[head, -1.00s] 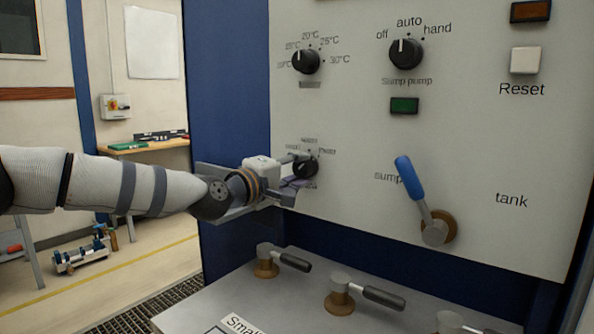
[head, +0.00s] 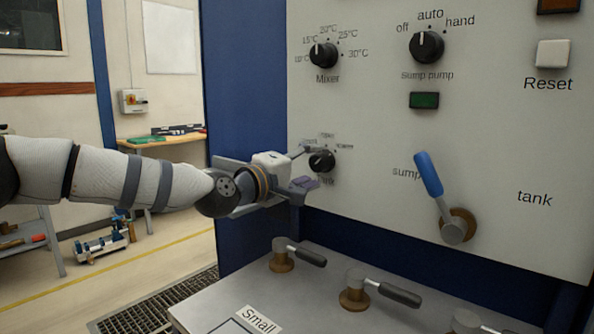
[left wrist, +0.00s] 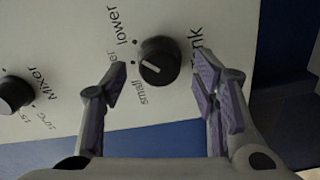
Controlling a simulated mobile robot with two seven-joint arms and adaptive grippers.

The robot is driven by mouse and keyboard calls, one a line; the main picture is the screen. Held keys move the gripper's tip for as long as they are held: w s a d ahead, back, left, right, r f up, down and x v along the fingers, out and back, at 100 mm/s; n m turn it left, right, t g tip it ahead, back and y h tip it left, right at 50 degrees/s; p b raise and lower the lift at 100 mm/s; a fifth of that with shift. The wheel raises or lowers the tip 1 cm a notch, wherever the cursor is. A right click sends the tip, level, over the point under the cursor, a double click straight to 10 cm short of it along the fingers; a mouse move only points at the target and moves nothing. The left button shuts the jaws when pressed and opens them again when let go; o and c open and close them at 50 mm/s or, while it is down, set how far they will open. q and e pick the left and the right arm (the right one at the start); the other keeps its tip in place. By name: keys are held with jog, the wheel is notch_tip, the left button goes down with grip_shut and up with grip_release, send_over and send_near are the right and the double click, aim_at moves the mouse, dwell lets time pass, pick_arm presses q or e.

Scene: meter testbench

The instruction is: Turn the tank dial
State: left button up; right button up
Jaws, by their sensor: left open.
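The tank dial (head: 321,161) is a small black knob low on the left of the pale panel. In the left wrist view the knob (left wrist: 159,62) has a white pointer mark slanting towards the labelled side. The labels "small" and "lower" show around it, with another partly hidden by a finger. My left gripper (head: 308,168) is open at the knob, one finger above and one below it in the head view. In the left wrist view its fingers (left wrist: 160,75) stand apart on either side of the knob, with gaps. My right gripper is not in view.
Above are the Mixer dial (head: 323,55) and Sump pump dial (head: 426,47), with a green indicator (head: 424,100). A blue-handled lever (head: 429,175) sits to the right. Several valve handles, one at the left (head: 300,252), stand on the ledge below.

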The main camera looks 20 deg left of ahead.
pick_arm(q)
jog(key=v, duration=1)
jog(key=shift+s, duration=0.15)
